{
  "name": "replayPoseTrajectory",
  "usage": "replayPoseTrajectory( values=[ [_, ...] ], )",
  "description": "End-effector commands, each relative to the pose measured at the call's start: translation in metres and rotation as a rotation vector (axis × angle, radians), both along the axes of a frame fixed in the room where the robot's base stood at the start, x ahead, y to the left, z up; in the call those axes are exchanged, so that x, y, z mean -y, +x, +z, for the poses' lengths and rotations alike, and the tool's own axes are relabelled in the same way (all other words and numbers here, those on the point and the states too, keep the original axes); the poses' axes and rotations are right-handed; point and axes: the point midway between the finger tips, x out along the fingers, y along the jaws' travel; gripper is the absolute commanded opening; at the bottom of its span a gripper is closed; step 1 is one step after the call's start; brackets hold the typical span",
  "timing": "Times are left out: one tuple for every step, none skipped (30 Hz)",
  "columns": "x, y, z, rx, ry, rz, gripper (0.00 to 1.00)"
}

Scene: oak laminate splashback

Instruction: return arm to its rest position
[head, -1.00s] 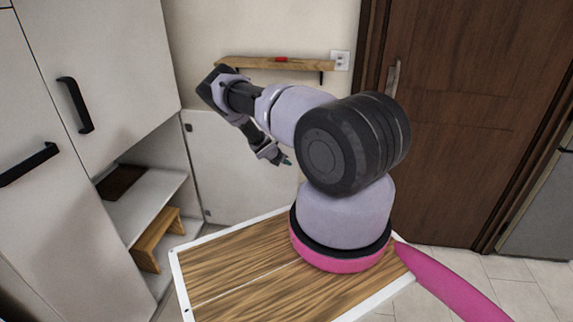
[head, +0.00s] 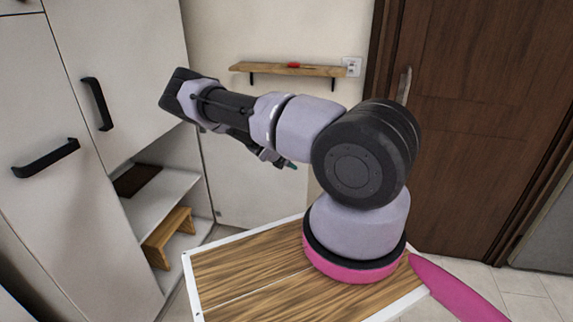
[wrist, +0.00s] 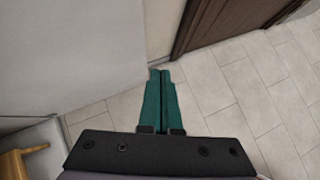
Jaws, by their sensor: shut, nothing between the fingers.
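A tall white cabinet (head: 120,60) with black handles stands at the left. Its open lower section holds a wooden step stool (head: 168,238). A brown door (head: 470,120) is at the right. Tiled floor (wrist: 235,85) lies below the gripper.

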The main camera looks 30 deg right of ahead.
Motion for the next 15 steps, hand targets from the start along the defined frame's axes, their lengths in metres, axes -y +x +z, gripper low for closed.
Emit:
replayPoseTrajectory(
  values=[
    [-0.001, -0.001, 0.001, 0.000, 0.000, 0.000, 0.00],
    [-0.001, -0.001, 0.002, 0.000, 0.000, 0.000, 0.00],
    [-0.002, -0.002, 0.002, 0.000, 0.000, 0.000, 0.00],
    [-0.002, -0.002, 0.002, 0.000, 0.000, 0.000, 0.00],
    [-0.002, -0.002, 0.003, 0.001, 0.001, 0.000, 0.00],
    [-0.002, -0.001, 0.004, 0.005, 0.002, -0.004, 0.00],
    [-0.002, -0.001, 0.006, 0.012, 0.006, -0.011, 0.00],
    [-0.003, 0.000, 0.009, 0.022, 0.012, -0.021, 0.00],
    [-0.004, 0.001, 0.016, 0.044, 0.025, -0.045, 0.00],
    [-0.004, 0.003, 0.022, 0.065, 0.037, -0.068, 0.00],
    [-0.006, 0.004, 0.030, 0.092, 0.052, -0.094, 0.00],
    [-0.009, 0.006, 0.042, 0.132, 0.078, -0.138, 0.00],
    [-0.010, 0.007, 0.053, 0.166, 0.098, -0.178, 0.00],
    [-0.012, 0.008, 0.064, 0.203, 0.122, -0.219, 0.00],
    [-0.014, 0.009, 0.081, 0.252, 0.152, -0.278, 0.00]
  ],
)
